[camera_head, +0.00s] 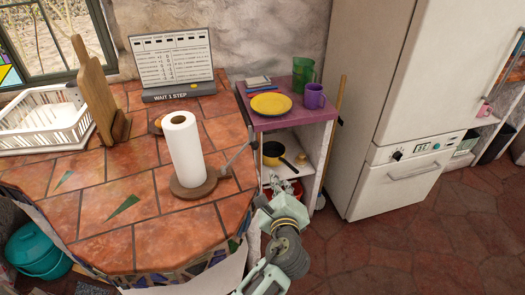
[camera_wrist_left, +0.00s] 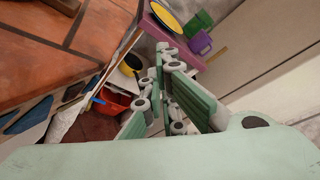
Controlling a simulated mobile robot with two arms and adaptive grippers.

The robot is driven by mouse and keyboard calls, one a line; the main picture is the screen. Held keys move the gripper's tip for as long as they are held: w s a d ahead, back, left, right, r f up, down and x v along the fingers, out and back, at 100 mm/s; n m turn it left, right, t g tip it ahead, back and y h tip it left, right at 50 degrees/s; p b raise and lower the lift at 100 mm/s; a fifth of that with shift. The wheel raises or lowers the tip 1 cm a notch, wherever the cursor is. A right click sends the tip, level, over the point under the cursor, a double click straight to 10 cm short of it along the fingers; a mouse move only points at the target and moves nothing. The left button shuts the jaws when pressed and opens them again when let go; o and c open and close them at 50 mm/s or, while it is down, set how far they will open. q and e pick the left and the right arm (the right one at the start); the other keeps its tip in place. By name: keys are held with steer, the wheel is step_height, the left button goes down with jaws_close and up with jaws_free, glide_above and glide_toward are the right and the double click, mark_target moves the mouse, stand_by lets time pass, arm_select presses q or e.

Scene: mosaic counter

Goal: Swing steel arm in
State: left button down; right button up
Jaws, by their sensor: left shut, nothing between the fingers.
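A white paper towel roll (camera_head: 184,148) stands upright on a round wooden base (camera_head: 196,187) near the right edge of the tiled counter. The thin steel arm (camera_head: 238,152) of the holder rises from the base's right side and leans outward, away from the roll. My left gripper (camera_head: 263,203) is just beyond the counter's right edge, below and to the right of the steel arm and apart from it. Its green-padded fingers (camera_wrist_left: 164,82) are shut with nothing between them in the left wrist view. My right gripper is in neither view.
A purple-topped shelf (camera_head: 285,116) beside the counter holds a yellow plate (camera_head: 271,104), a green pitcher (camera_head: 303,73) and a purple mug (camera_head: 314,96). Wooden boards (camera_head: 95,95), a white rack (camera_head: 45,125) and a sign (camera_head: 172,62) stand behind the roll. The front counter is mostly clear.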

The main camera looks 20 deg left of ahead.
arm_select(q)
steer(key=shift+s+a+r, duration=0.1)
steer(key=shift+a+r, duration=0.05)
steer(key=shift+a, duration=0.1)
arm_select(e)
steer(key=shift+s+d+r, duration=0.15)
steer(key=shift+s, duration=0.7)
arm_select(q)
steer(key=p+x, duration=0.1)
steer(key=x, duration=0.9)
steer(key=s+a+r+p, duration=0.1)
steer(key=a+r+p, duration=0.1)
steer(key=r+p, duration=0.1)
steer(key=shift+s+a, duration=0.2)
steer(key=shift+s, duration=0.2)
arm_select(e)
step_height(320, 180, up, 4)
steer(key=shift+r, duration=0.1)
arm_select(q)
steer(key=shift+w+f, duration=0.1)
